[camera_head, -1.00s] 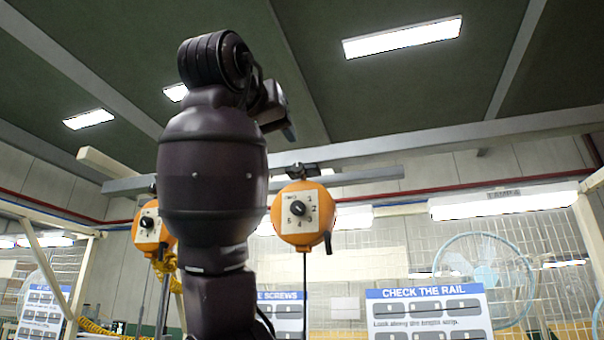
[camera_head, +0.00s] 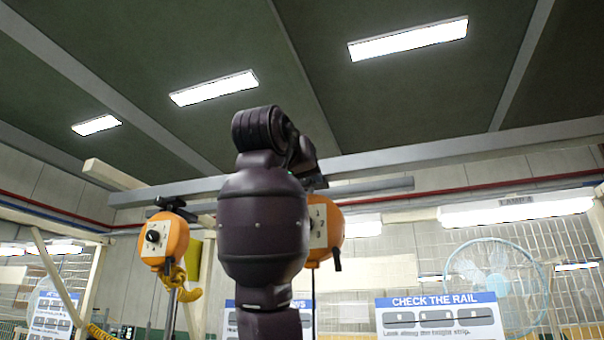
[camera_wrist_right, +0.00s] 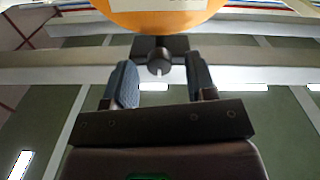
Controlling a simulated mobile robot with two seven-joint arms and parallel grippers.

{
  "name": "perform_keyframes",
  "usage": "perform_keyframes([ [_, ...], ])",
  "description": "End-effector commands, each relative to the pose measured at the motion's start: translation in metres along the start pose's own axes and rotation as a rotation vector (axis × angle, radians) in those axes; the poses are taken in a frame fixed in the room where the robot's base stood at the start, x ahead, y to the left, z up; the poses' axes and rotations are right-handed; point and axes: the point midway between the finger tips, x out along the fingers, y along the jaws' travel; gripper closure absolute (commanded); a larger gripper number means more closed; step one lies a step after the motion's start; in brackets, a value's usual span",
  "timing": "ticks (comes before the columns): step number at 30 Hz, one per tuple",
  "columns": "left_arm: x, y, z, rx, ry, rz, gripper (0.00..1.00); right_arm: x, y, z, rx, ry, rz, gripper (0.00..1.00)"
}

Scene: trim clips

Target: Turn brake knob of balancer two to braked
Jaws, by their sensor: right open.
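Two orange balancers with pale dial plates hang from a rail. The left balancer (camera_head: 165,241) shows its black dial knob (camera_head: 152,236) and yellow coiled hose below. The right balancer (camera_head: 328,232) is partly covered by my right arm (camera_head: 263,225), which hides its dial knob; a small black lever (camera_head: 337,260) hangs at its lower right. I cannot tell which is balancer two. In the right wrist view, my right gripper (camera_wrist_right: 160,85) is open and empty, with a dark notched round part (camera_wrist_right: 159,62) beyond its fingers, below an orange housing (camera_wrist_right: 158,14). My left gripper is out of view.
The grey rail (camera_head: 375,186) runs above the balancers. A "CHECK THE RAIL" board (camera_head: 440,315) stands at lower right, with a blue fan (camera_head: 497,285) behind it. Ceiling lamps are far above. Free air lies right of the right balancer.

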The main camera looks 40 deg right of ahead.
Motion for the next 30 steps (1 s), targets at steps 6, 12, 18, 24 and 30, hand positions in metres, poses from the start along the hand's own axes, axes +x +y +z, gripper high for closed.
perform_keyframes([
  [6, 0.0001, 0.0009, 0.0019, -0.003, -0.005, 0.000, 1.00, 0.0036, 0.0000, 0.0002, 0.000, 0.000, 0.000, 0.49],
  [12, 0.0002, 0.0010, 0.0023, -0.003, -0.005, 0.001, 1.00, 0.0034, 0.0000, 0.0002, 0.000, 0.000, 0.000, 0.58],
  [18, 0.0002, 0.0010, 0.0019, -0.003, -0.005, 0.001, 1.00, 0.0033, -0.0001, 0.0002, 0.000, 0.000, 0.000, 0.88],
  [24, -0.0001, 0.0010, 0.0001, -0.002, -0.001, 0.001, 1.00, 0.0032, -0.0001, 0.0002, 0.004, 0.000, -0.001, 0.98],
  [30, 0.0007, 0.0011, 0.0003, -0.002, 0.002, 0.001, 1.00, 0.0029, -0.0004, 0.0006, 0.050, -0.002, -0.002, 0.98],
])
